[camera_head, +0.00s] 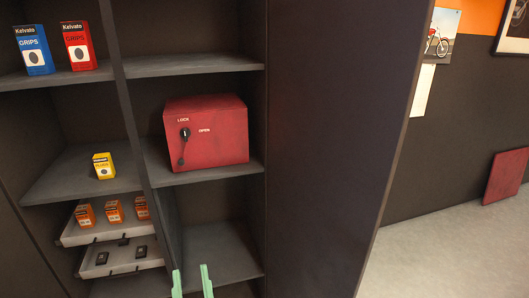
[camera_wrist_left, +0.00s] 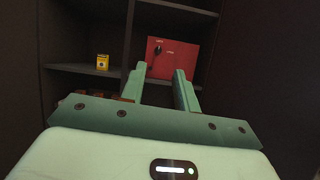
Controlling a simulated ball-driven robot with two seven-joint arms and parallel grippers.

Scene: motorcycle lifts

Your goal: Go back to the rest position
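My left gripper (camera_head: 192,280) shows only its two green fingertips at the bottom edge of the head view. The fingers are apart with nothing between them. In the left wrist view the left gripper (camera_wrist_left: 160,75) points at the shelf unit, fingers spread and empty. My right gripper is in neither view.
A dark shelf unit (camera_head: 200,65) stands ahead. It holds a red lock box (camera_head: 218,140), a yellow box (camera_head: 104,166), blue (camera_head: 34,50) and red (camera_head: 79,46) grips boxes, and trays with small orange boxes (camera_head: 114,211) and dark items. Open floor (camera_head: 440,255) lies at right.

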